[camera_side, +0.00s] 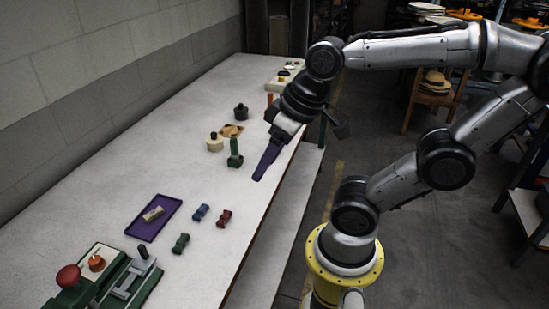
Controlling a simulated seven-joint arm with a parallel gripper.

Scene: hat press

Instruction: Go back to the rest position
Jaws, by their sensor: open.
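My gripper (266,162) has purple fingers and hangs over the right edge of the white table (218,258), pointing down and to the left. From this side the fingers overlap, so the gap between them is hard to see. Nothing shows held in them. A green upright piece (235,155) stands on the table just left of the fingertips, apart from them in the picture.
A purple tray (142,231) holds a small beige piece (153,213). Blue (200,212), red (224,218) and green (181,243) small parts lie beside it. A press-like device (128,281) and a red button (69,276) are at the near left. The table's near right is clear.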

